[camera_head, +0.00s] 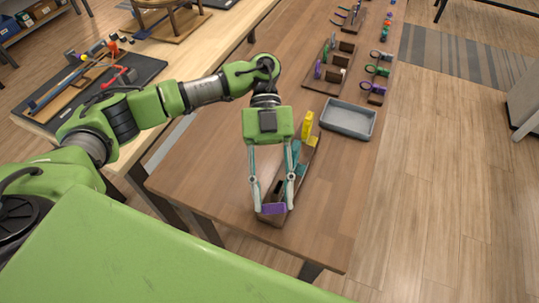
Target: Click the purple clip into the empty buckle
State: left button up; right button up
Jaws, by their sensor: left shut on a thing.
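The purple clip (272,209) is between the fingertips of my left gripper (273,207), which is shut on it. It is at the near end of a dark wooden holder (315,155) on the table. Teal pieces (301,171) and a yellow piece (308,123) stand along this holder, partly hidden behind the gripper. I cannot tell which part is the empty buckle, or whether the clip touches the holder. My right gripper is not in view.
A grey tray (348,133) lies to the right of the holder on the wooden table (205,172). Farther back stand more holders with coloured pieces (324,88). A tool mat (50,118) lies on the left table. The table's right front is clear.

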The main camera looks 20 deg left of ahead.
pick_arm(q)
jog(key=w+a+n+t+h+p, duration=0.1)
jog(key=w+a+n+t+h, duration=0.3)
jog(key=w+n+t+h, duration=0.55)
notch_tip(320, 180, down, 7)
jog(key=s+n+t+h+b, duration=0.1)
jog(key=s+n+h+b, duration=0.1)
jog(key=b, duration=0.4)
jog(key=shift+s+d+r+n+h, duration=0.15)
jog(key=shift+s+n+h, duration=0.05)
jog(key=shift+n+h, duration=0.2)
jog(key=shift+t, duration=0.25)
dwell(0.5)
jog(key=shift+f, duration=0.25)
dwell(0.7)
dwell(0.4)
jog(key=o, duration=1.1)
